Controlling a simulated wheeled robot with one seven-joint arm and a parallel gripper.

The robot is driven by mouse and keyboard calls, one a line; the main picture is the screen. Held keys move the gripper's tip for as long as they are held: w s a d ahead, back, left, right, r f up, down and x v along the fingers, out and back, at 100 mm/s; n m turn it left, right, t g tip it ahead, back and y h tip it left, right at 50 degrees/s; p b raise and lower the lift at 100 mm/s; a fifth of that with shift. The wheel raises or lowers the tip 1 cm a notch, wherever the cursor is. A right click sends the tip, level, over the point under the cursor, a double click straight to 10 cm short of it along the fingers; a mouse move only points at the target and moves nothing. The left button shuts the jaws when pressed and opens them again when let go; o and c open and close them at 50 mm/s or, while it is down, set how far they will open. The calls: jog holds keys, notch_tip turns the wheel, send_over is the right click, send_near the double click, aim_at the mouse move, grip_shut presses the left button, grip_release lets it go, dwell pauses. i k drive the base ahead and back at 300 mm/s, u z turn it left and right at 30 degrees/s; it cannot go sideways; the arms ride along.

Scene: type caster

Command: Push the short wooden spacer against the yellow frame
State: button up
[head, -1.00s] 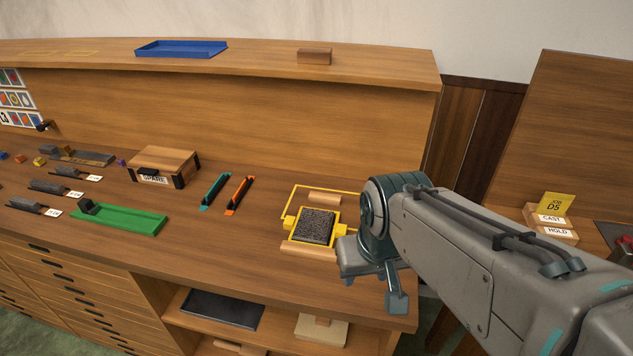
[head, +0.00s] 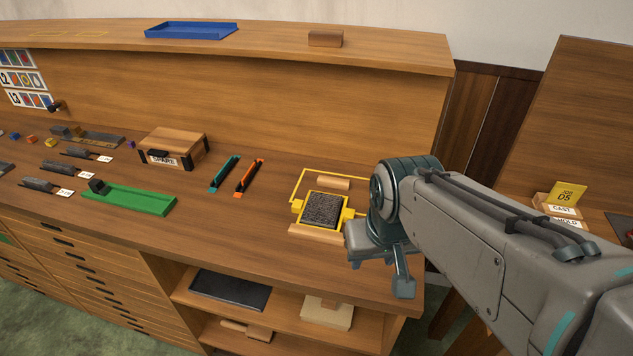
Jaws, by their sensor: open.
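The short wooden spacer (head: 326,182) lies on the bench, just behind the yellow frame (head: 300,206) and inside a thin yellow outline. A narrow gap seems to show between spacer and frame. The frame surrounds a dark, rough-textured block (head: 323,209). A longer wooden strip (head: 318,234) lies along the frame's front side. My gripper (head: 384,266) is open and empty, to the right of the frame and nearer the bench's front edge. It points down, partly hidden by its own housing. My arm covers the right part of the yellow outline.
Farther left are a wooden spare box (head: 172,149) and a green tray (head: 130,199). The raised back shelf holds a blue tray (head: 191,31) and wooden block (head: 325,38).

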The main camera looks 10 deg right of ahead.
aim_at(322, 181)
jog(key=k, duration=1)
jog(key=u, duration=1.55)
jog(key=i, duration=1.25)
jog(key=z, duration=2.25)
jog(key=i, duration=0.5)
jog(key=z, duration=0.05)
